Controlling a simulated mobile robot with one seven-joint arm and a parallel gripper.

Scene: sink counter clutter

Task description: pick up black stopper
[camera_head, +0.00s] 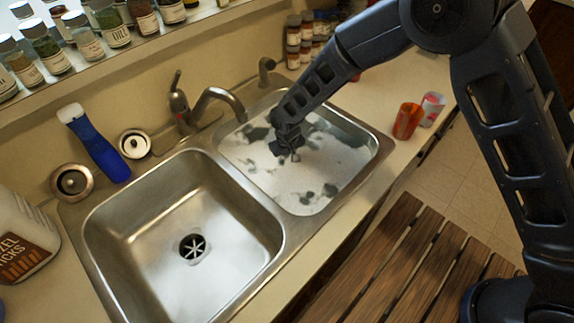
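A round stopper with a metal rim and dark inside (72,182) lies on the counter left of the sink; it is the likeliest black stopper. A second round stopper with a paler face (134,143) lies nearer the faucet. My gripper (294,156) is over the right basin (345,140), far to the right of both stoppers. It points down close to the basin's grey-and-white patchy content. The fingertips are small and dark, so I cannot tell whether they are open or hold anything. The left basin (150,215) is empty, with a dark drain (194,246).
A faucet (205,105) stands behind the basins. A blue bottle with a white cap (98,150) is between the stoppers. A white jug (22,235) is at far left. Orange (407,121) and red-white (432,109) cans are at right. Spice jars (116,28) line the ledge.

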